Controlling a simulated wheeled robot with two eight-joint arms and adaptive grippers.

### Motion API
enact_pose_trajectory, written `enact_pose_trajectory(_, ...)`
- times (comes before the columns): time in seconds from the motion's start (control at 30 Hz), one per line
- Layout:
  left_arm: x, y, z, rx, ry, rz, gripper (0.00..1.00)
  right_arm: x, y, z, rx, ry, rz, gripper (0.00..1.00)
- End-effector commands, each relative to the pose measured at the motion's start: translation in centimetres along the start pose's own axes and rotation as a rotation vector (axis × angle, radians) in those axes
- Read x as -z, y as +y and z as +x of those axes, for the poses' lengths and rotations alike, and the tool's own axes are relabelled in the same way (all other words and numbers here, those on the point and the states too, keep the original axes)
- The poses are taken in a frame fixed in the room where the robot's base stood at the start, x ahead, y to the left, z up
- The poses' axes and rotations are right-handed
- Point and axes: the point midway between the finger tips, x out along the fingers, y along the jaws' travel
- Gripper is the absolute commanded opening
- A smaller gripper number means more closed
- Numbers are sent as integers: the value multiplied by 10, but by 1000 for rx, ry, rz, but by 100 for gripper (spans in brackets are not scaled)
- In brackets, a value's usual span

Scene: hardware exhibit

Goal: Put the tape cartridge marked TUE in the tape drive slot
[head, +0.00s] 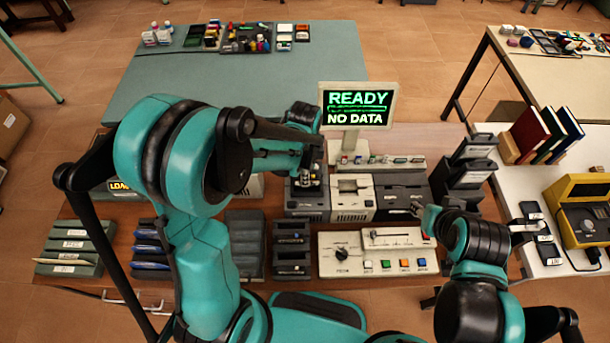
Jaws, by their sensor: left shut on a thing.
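My left gripper (306,180) is shut on a small dark object right over a dark grey desktop unit (307,210). My own arm and gripper hide most of the object, and no label on it can be read. Whether it touches the unit or sits in an opening cannot be told. A beige unit (352,206) with a dark opening stands just right of it. The monitor (358,108) behind shows READY and NO DATA. The TUE marking is not legible anywhere.
A control panel (378,252) with knobs and coloured buttons lies in front. Racks of dark cartridges (291,250) stand left of it, and labelled trays (75,247) farther left. Labelled dark cartridges (546,250) lie on the right white table, by a yellow device (582,215).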

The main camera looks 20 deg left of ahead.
Motion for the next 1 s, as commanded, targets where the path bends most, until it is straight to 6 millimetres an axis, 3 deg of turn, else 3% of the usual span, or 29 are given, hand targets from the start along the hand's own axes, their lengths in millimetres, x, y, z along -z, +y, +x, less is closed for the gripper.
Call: enact_pose_trajectory(1.0, 0, 0, 36, 0, 0, 0, 0, -20, 0, 28, 0, 0, 0, 40)
